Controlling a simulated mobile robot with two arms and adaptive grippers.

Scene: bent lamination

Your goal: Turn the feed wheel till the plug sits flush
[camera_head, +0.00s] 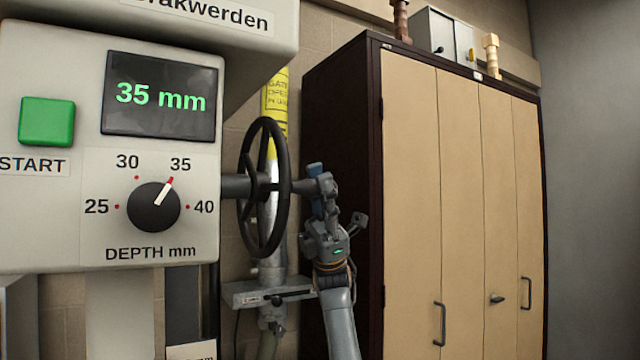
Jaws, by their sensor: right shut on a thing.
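The feed wheel (283,190) is a black spoked handwheel, seen almost edge-on, on a shaft at the right side of the grey machine housing (60,235). My right gripper (318,190) is just right of the wheel, level with its hub. It is shut at the hub's outer end, with a blue part showing at its fingers; the exact contact is hard to see. The display (160,96) reads 35 mm, and the depth knob (154,207) points to 35. I cannot make out the plug. My left gripper is not in view.
A green START button (47,121) is on the housing. A metal pipe with a yellow label (276,100) runs behind the wheel. A tall cabinet (430,180) with tan doors and a dark side stands close to the right of my right gripper.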

